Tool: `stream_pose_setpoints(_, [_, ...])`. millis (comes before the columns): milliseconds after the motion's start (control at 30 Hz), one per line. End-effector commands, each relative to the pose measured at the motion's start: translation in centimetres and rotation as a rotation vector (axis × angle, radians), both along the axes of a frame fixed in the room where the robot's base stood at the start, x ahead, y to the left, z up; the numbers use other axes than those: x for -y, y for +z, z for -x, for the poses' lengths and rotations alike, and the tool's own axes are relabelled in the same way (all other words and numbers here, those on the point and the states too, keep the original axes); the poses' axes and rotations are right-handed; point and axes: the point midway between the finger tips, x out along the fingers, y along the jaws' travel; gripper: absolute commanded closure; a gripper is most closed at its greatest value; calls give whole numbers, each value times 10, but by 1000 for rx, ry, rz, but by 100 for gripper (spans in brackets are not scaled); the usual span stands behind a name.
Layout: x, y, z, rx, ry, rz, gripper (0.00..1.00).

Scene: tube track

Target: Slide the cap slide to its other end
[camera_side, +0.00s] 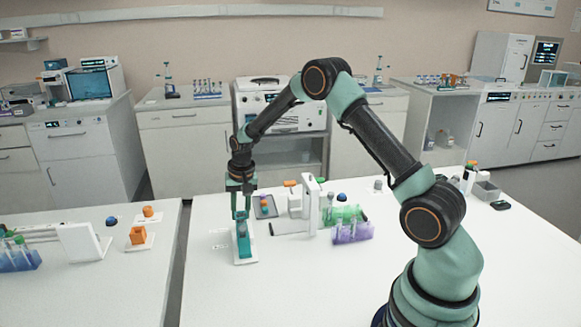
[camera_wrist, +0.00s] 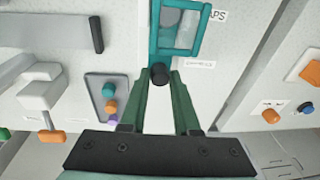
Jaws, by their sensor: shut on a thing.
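The cap slide is a teal piece on a white base (camera_side: 245,261), standing near the left edge of the table in the side view. In the wrist view its teal frame (camera_wrist: 153,40) surrounds pale, greyish round shapes, and a dark round knob (camera_wrist: 159,75) sits at its near end. My gripper (camera_side: 241,216) reaches straight down over the slide. In the wrist view my gripper (camera_wrist: 160,82) has its green fingers closed on the dark knob. The fingers hide part of the knob and of the slide in the side view.
A grey tray (camera_side: 264,207) with small coloured caps lies behind the slide. A white stand (camera_side: 309,195) and racks with green and purple tubes (camera_side: 352,231) are to its right. The table front is clear. A gap separates the left table (camera_side: 130,290).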

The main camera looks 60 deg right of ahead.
Motion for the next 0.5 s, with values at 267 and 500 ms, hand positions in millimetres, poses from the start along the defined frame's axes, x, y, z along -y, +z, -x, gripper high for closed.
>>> stream_pose_setpoints(267, [-3, 1, 5, -1, -3, -2, 59])
stream_pose_setpoints(500, [-4, 1, 5, -1, -1, -1, 59])
